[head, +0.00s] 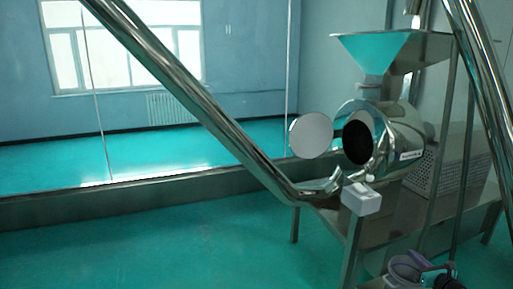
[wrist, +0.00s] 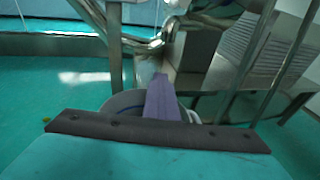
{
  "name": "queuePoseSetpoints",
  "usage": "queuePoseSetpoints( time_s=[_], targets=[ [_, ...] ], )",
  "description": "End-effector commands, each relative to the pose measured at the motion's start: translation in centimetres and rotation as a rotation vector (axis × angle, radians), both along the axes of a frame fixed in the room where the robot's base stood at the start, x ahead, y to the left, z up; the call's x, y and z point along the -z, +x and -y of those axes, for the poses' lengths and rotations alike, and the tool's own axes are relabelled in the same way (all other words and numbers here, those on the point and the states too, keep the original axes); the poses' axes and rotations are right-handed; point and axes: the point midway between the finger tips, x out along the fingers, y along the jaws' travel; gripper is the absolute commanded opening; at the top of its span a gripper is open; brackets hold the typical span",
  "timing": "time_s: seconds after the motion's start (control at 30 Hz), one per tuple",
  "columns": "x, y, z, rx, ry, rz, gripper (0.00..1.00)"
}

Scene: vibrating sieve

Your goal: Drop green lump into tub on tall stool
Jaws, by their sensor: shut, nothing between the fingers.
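My gripper (wrist: 161,80) shows in the wrist view as a purple strip pointing away from the camera, with its fingers together and nothing held. Its base is hidden behind a dark bar. A tiny green spot (wrist: 46,120) shows at the left of the wrist view, just beyond the end of that bar. It is too small to tell whether it is the green lump. I cannot make out the tub or the tall stool in either view. In the head view, the rounded grey-purple parts at the bottom right look like my own arm.
A steel machine with a funnel hopper (head: 380,50), a drum (head: 400,135) and a round lid (head: 311,135) stands at the right. A white box (head: 361,199) sits at its front edge. Thick steel tubes (head: 200,100) slant across. The green floor (head: 170,245) at left is clear.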

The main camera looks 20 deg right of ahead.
Motion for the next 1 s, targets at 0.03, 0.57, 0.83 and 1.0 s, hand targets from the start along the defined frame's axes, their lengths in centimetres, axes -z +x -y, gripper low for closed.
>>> queuePoseSetpoints(
  time_s=[0.03, 0.57, 0.83, 1.0],
  targets=[
    [0.41, 0.02, 0.04, 0.000, 0.001, 0.000, 0.00],
    [1.20, 0.01, 0.00, 0.000, 0.001, 0.001, 0.02],
    [1.19, 0.02, -0.01, 0.000, 0.000, 0.001, 0.20],
    [1.18, -0.04, -0.04, 0.000, 0.000, 0.001, 0.20]
  ],
)
